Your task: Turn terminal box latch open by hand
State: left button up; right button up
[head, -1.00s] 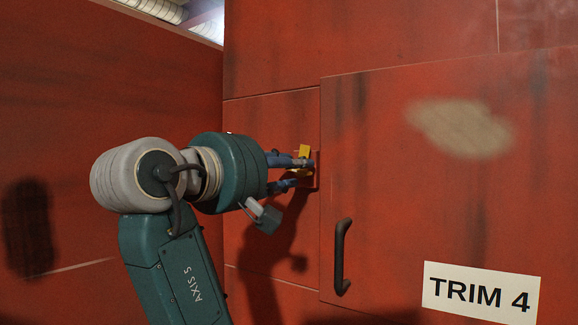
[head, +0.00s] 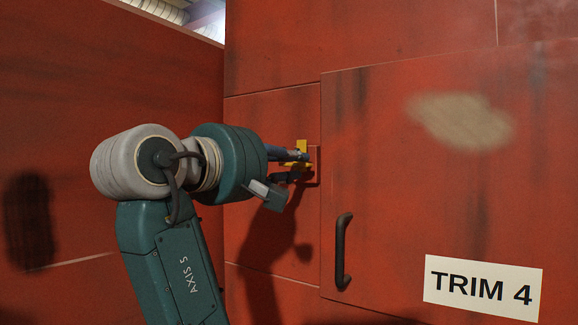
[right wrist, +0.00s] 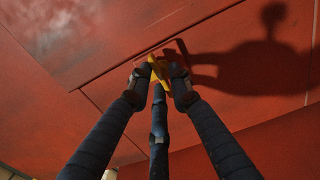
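The yellow latch (head: 302,146) sits at the left edge of the red door panel (head: 390,215), above the dark door handle. My right gripper (head: 300,164) reaches it from the left, and its dark fingers hide part of it. In the right wrist view the yellow latch (right wrist: 158,68) lies between the fingertips of my right gripper (right wrist: 158,79). Two fingers press in from its sides and a third is below. The gripper looks shut on it. The door panel is closed, flush with the red wall. My left gripper is not in view.
A dark handle (head: 343,252) sticks out from the door below the latch. A white "TRIM 4" label (head: 483,289) is at the lower right. A red side wall (head: 150,75) stands close on the left of my right arm.

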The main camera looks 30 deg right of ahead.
jog(key=shift+o, duration=0.7)
jog(key=shift+r, duration=0.2)
jog(key=v, duration=1.2)
jog(key=shift+f, duration=0.15)
